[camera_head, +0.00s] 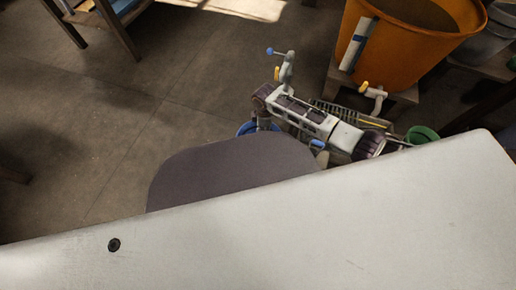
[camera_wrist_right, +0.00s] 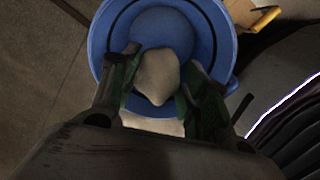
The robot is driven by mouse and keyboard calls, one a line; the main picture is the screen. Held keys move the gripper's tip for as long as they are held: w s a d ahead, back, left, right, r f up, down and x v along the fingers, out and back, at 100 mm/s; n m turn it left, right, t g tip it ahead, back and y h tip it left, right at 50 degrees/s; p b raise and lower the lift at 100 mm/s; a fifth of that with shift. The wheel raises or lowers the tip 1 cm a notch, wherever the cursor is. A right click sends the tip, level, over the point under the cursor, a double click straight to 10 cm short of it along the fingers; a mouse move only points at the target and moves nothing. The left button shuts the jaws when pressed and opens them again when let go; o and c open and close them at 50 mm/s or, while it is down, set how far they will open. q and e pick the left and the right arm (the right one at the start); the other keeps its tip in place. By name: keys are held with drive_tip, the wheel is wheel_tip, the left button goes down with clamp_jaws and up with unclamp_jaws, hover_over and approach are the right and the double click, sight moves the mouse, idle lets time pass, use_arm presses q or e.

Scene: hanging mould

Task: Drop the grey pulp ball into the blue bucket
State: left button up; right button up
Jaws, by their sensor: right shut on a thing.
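The grey pulp ball (camera_wrist_right: 157,76) is a pale lump between the two fingers of my right gripper (camera_wrist_right: 162,62), which is shut on it. In the right wrist view the blue bucket (camera_wrist_right: 218,42) lies behind the ball, its round rim encircling most of it. In the head view my right gripper (camera_head: 263,122) points down at the bucket, and only part of the blue bucket (camera_head: 244,128) shows beside it. The ball cannot be made out there. How high the ball is above the bucket is hard to tell. My left gripper is not in view.
A large orange tub (camera_head: 415,45) with a tap (camera_head: 375,96) stands on a support at the upper right. A green bucket (camera_head: 422,135) is at the right. Wooden furniture (camera_head: 118,28) stands at upper left. The floor at left is mostly clear. A pale surface blocks the lower head view.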

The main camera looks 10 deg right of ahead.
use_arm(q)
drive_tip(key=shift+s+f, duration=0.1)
use_arm(e)
drive_tip(key=o, duration=1.1)
drive_tip(key=shift+r, duration=6.05)
drive_tip(key=shift+s+a, duration=0.1)
